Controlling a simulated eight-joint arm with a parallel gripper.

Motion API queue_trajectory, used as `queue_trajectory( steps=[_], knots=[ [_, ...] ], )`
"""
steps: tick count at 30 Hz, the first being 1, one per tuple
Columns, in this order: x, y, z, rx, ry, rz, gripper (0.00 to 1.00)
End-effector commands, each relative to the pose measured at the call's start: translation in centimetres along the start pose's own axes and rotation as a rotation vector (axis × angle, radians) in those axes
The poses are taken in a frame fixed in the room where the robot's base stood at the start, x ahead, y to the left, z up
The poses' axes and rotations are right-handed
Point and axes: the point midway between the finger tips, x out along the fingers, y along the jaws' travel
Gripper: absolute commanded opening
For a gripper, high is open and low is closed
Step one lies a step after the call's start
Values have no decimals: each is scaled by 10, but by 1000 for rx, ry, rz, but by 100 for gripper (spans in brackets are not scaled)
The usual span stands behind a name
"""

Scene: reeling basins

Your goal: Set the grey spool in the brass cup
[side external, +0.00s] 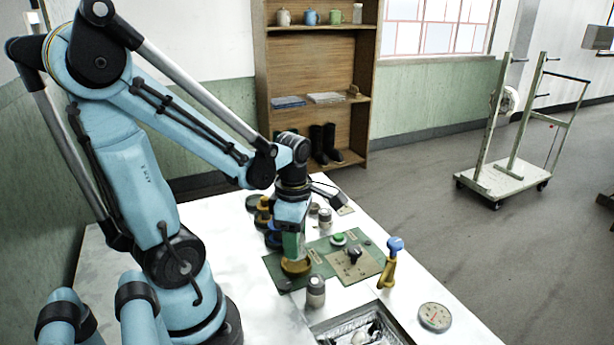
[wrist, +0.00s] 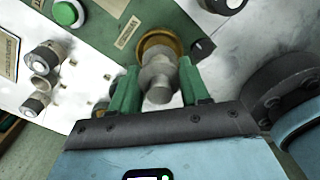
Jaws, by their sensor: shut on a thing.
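My gripper (wrist: 158,72) is shut on the grey spool (wrist: 158,82), with one green finger on each side of it in the wrist view. The brass cup (wrist: 160,38) shows just past the spool's far end, its rim partly covered by the spool. In the side view my gripper (side external: 294,248) points down right over the brass cup (side external: 296,268), which stands on a green board. The spool is hidden by the fingers there. I cannot tell whether its lower end is inside the cup or just above it.
The green board (side external: 322,256) also carries a green button (side external: 338,240) and a black knob (side external: 353,255). A grey canister (side external: 316,291) stands in front of it. A yellow stand with a blue top (side external: 390,262), a round dial (side external: 435,316) and a metal tray (side external: 316,329) lie right and front.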

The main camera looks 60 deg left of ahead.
Motion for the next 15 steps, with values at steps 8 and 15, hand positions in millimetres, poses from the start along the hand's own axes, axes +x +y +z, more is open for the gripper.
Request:
queue_trajectory(
  steps=[8, 15],
  knots=[
    [0, 0, 0, 0, 0, 0, 16],
    [6, 0, 0, 0, 0, 0, 16]
  ],
)
